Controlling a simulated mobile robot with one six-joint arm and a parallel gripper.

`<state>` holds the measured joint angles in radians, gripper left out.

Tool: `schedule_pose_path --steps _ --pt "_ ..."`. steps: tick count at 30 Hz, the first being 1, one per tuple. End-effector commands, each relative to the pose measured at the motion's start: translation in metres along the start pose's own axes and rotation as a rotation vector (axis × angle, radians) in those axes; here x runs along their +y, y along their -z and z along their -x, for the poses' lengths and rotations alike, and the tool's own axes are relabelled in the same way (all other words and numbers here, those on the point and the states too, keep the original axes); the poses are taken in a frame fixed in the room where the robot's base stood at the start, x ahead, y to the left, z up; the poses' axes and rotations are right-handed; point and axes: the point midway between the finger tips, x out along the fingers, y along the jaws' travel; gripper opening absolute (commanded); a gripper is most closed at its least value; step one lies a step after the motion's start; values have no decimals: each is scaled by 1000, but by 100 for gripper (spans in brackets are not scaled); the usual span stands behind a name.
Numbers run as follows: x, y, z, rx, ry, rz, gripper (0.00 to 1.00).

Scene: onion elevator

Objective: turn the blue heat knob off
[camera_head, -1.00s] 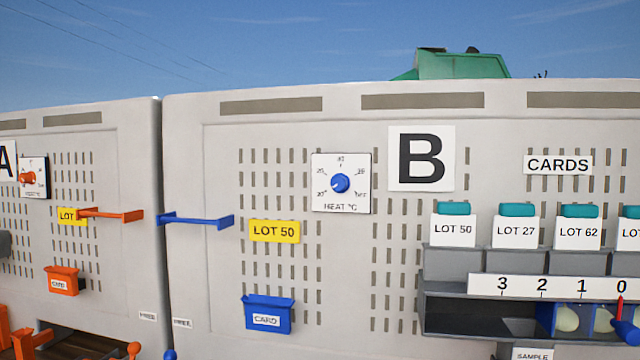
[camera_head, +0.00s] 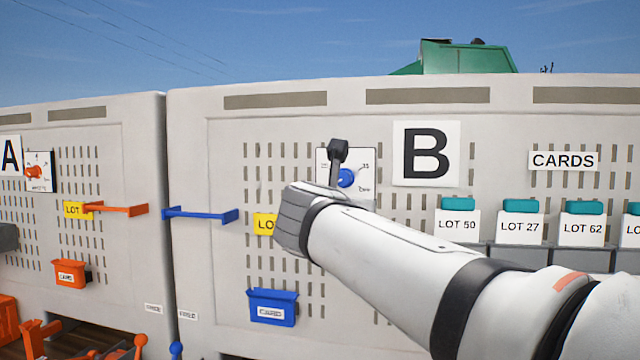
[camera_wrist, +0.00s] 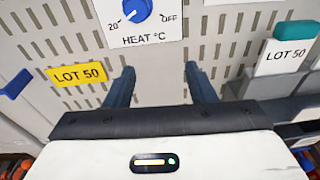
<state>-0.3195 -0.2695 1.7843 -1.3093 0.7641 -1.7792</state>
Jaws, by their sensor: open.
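The blue heat knob (camera_head: 346,178) sits on a white dial plate (camera_head: 368,160) on the front of unit B. It is partly hidden behind my gripper (camera_head: 338,150) in the head view. In the wrist view the knob (camera_wrist: 136,8) is at the top edge, cut off by the frame. Its white mark points to the lower left, toward 20; OFF is printed to its right. My gripper (camera_wrist: 162,78) is open and empty, its two dark fingers apart. The fingers show just below the dial plate in the wrist view, not on the knob.
A yellow LOT 50 label (camera_wrist: 77,74) lies left of the fingers. A blue handle bar (camera_head: 201,215) and blue card box (camera_head: 272,307) stick out lower left. Teal-topped lot cards (camera_head: 458,220) stand to the right. Unit A has an orange knob (camera_head: 34,172).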

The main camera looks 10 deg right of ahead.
Motion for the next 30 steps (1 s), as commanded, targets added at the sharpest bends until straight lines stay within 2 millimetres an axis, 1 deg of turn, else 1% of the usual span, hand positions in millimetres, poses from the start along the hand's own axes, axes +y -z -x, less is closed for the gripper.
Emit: schedule_pose_path --steps 1,3,7,11,18,21,25,30 --pt "9 -16 1 -45 -12 87 50" --pt "16 -32 3 -94 -17 186 50" --pt "22 -48 2 -139 -16 276 50" --pt "23 -52 -12 -144 -13 292 50" --pt "23 -57 -51 -141 -11 289 50" --pt "24 -59 -63 -142 -13 287 50" --pt "24 -59 -71 -142 -13 286 50" --pt "24 -58 -73 -142 -14 286 50"
